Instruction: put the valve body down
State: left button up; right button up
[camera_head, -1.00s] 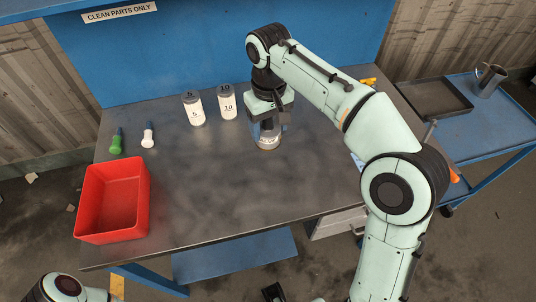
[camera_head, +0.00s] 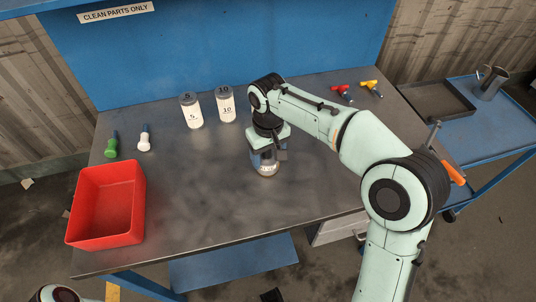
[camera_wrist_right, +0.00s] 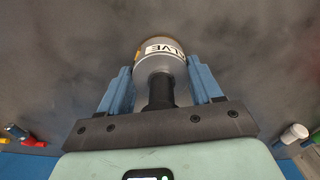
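The valve body (camera_head: 267,169) is a grey and dark piece with a white label, near the middle of the bench. It also shows in the right wrist view (camera_wrist_right: 163,62), with "ALVE" readable on its label. My right gripper (camera_head: 265,158) points down over it. In the wrist view its two blue fingers (camera_wrist_right: 161,82) lie against both sides of the body, shut on it. The body is at or just above the bench top; I cannot tell whether it touches. Only a piece of my left arm shows at the bottom left, without its gripper.
A red bin (camera_head: 106,206) stands at the front left of the bench (camera_head: 210,215). Behind it are green (camera_head: 111,145) and white (camera_head: 144,138) fittings. Bottles marked 5 (camera_head: 191,111) and 10 (camera_head: 226,104) stand at the back; red (camera_head: 341,92) and yellow (camera_head: 371,88) valves lie back right.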

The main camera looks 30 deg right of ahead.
jog(key=o, duration=0.4)
jog(key=shift+f, duration=0.15)
notch_tip(320, 180, up, 12)
jog(key=p, duration=0.3)
dwell(1.0)
